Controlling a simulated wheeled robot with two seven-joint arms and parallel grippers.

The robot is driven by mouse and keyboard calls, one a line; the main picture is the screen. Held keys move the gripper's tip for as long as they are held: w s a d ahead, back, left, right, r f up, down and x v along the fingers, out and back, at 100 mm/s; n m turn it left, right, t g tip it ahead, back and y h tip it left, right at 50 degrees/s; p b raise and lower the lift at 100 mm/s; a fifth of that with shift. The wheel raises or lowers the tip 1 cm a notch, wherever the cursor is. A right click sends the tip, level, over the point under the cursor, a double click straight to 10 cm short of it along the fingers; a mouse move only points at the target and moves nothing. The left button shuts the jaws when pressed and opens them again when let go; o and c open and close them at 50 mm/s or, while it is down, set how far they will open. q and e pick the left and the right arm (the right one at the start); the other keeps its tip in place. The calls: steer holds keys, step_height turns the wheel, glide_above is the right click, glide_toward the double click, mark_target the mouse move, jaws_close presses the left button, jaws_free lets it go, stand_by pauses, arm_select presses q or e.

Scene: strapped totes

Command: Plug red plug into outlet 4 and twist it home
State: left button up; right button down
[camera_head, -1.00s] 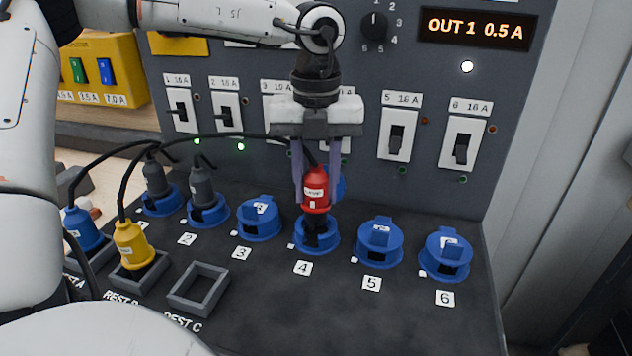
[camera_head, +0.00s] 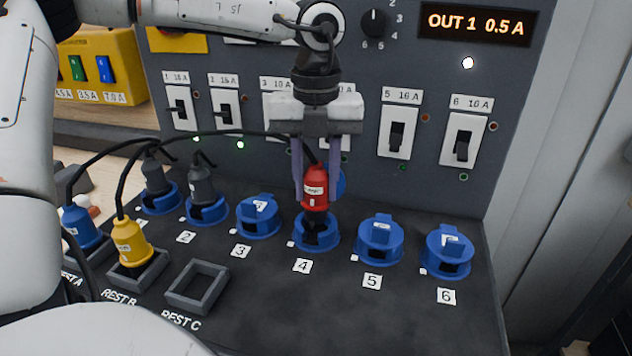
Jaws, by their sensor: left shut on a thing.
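The red plug (camera_head: 316,187) stands upright at outlet 4 (camera_head: 316,240), with its dark lower end in the blue socket's mouth. I cannot tell how deep it sits or how far it is turned. Outlet 4's lid stands open behind the plug. My left gripper (camera_head: 316,180) points down from above, its two fingers on either side of the red plug, shut on it. A black cable runs from the plug's top off to the left. My right gripper is not in view.
Outlets 3 (camera_head: 258,217), 5 (camera_head: 380,241) and 6 (camera_head: 447,252) have their lids down. Grey plugs stand in outlets 1 and 2 (camera_head: 207,209). A blue plug (camera_head: 80,226) and a yellow plug (camera_head: 129,241) sit in rests; rest C (camera_head: 197,288) is empty. Switches line the upright panel.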

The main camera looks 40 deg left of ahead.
mark_target(316, 201)
arm_select(q)
steer(key=shift+f+b, duration=0.5)
steer(key=shift+f, duration=0.05)
steer(key=shift+f+b, duration=0.65)
steer(key=shift+f, duration=0.05)
stand_by(0.5)
steer(key=shift+f+b, duration=0.7)
steer(key=shift+f, duration=0.05)
stand_by(0.3)
steer(key=shift+m, duration=1.5)
steer(key=shift+m, duration=1.4)
jaws_close()
